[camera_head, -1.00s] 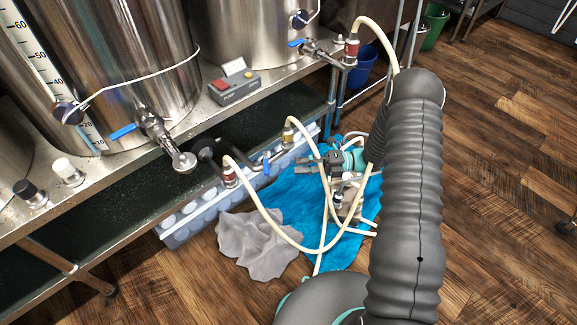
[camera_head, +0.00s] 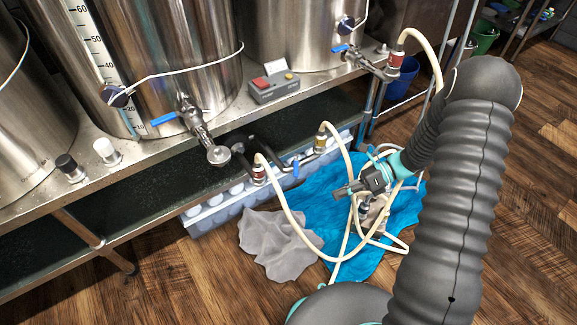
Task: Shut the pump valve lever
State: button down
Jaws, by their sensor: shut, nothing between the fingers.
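A blue lever (camera_head: 295,169) points down from the metal valve pipe between two hose fittings, below the steel shelf. I cannot tell for sure that it is the pump's valve. My gripper (camera_head: 337,193), dark grey with teal on the wrist, points left, to the lower right of this lever and apart from it. Its fingers are shut and empty. Behind and below it, the metal pump (camera_head: 372,213) sits on a blue cloth (camera_head: 330,262), partly hidden by my gripper and hoses; no lever on it shows clearly.
Cream hoses (camera_head: 285,210) loop around my gripper and the pump. A grey cloth (camera_head: 275,245) lies on the wooden floor. A bluish crate (camera_head: 215,213) stands under the shelf. Steel tanks above carry other blue levers (camera_head: 163,118). A control box (camera_head: 273,88) sits on the shelf.

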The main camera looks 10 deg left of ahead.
jog(key=s+d+r+n+t+h, duration=0.3)
jog(key=s+r+n+h, duration=0.15)
jog(key=r+n, duration=0.45)
jog(key=s+d+r+n+t+h, duration=0.35)
jog(key=s+r+n, duration=0.2)
jog(key=r, duration=0.55)
jog(key=s+d+r+n+t+h, duration=0.25)
jog(key=s+r+n+h, duration=0.2)
jog(key=r+n, duration=0.45)
jog(key=n+g+h+b, duration=0.1)
jog(key=n+g+b, duration=0.1)
jog(key=n, duration=1.1)
send_over(296, 169)
jog(key=s+d, duration=0.2)
jog(key=s, duration=0.2)
notch_tip(296, 169, down, 8)
jog(key=w+a+f+n+g+h, duration=0.15)
jog(key=a+f+n, duration=0.25)
jog(key=a+f, duration=0.65)
jog(key=w+d+f+b, duration=0.1)
jog(key=d+f, duration=0.4)
jog(key=f, duration=0.4)
jog(key=shift+w+d, duration=0.3)
jog(key=shift+d, duration=0.05)
